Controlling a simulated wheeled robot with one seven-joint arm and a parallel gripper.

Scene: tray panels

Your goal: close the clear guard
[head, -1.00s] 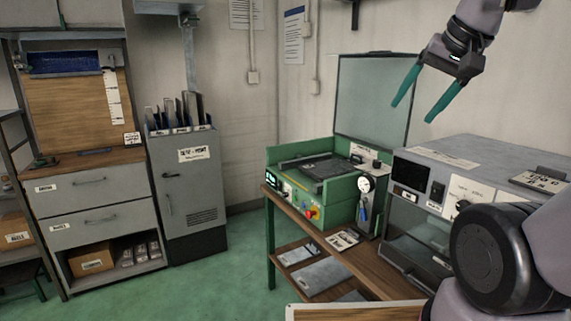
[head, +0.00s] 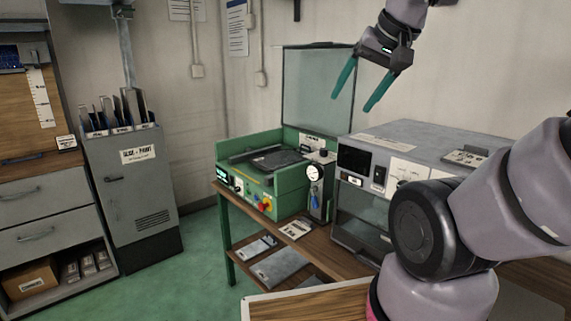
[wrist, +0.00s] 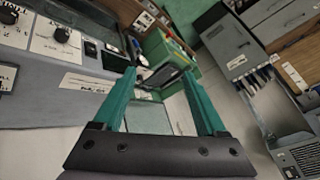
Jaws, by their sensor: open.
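The clear guard (head: 318,92) is a tall transparent panel with a dark frame. It stands raised, upright at the back of the green machine (head: 290,190) on the wooden bench. The machine's dark flat bed (head: 266,159) is uncovered. My gripper (head: 357,104) has two teal fingers, open and empty, pointing down. In the head view it appears in front of and to the right of the guard's upper part, seemingly apart from it. In the wrist view the open fingers (wrist: 160,100) show with the green machine (wrist: 160,48) beyond them; the guard is hard to make out there.
A grey oven-like unit (head: 420,150) stands on the bench to the right of the machine. A gauge (head: 314,173) sits at the machine's right front. A grey cabinet (head: 125,200) stands at left, with open green floor (head: 195,260) between.

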